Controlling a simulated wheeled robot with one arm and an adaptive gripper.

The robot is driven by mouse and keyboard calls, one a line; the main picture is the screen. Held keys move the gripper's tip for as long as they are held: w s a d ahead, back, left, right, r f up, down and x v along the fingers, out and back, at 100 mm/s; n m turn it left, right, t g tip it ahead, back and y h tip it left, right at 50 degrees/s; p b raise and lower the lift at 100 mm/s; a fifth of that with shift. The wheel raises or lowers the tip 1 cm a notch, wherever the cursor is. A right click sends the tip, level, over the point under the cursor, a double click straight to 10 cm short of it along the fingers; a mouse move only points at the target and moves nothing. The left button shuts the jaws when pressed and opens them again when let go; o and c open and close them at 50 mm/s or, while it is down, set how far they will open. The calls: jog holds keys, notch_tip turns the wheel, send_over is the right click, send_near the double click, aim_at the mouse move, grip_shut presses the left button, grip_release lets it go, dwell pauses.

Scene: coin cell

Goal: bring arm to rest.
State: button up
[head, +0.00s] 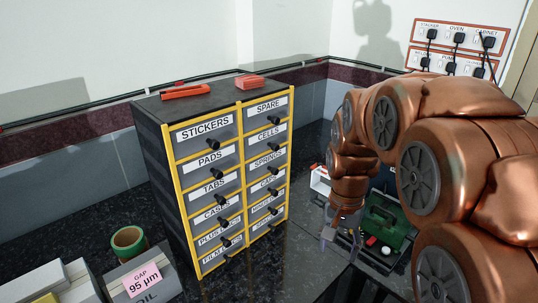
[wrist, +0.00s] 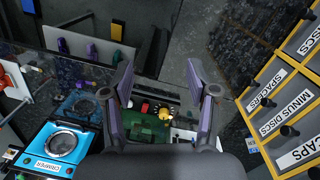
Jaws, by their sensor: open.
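My copper-coloured arm (head: 405,125) arches across the right side of the head view and bends down at its far end. My gripper (head: 340,228) hangs low there, right of the drawer cabinet and beside a green item. In the wrist view my gripper (wrist: 163,92) shows two purple-grey fingers spread wide apart. It is open, with nothing between the fingertips. Below and beyond the fingers lie a green block (wrist: 146,126) and a small yellow round thing (wrist: 163,113). The wrist housing hides the lower middle of the wrist view.
The yellow-edged drawer cabinet (head: 160,160) stands left of my arm, with red items on top. A blue crimper (wrist: 60,143) sits left in the wrist view. The green item (head: 385,222) stands behind my arm. A box marked 95 µm (head: 142,280) and green tape roll (head: 129,241) stand at front left.

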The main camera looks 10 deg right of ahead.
jog(key=s+a+n, duration=0.3)
jog(key=s+n, duration=0.1)
jog(key=s, duration=0.5)
jog(key=s+a+f+n, duration=0.1)
jog(key=s+a+n, duration=0.2)
jog(key=s, duration=0.7)
jog(key=shift+a+f+n+g, duration=0.3)
jog(key=shift+a+n+g, duration=0.1)
jog(key=shift+n, duration=0.2)
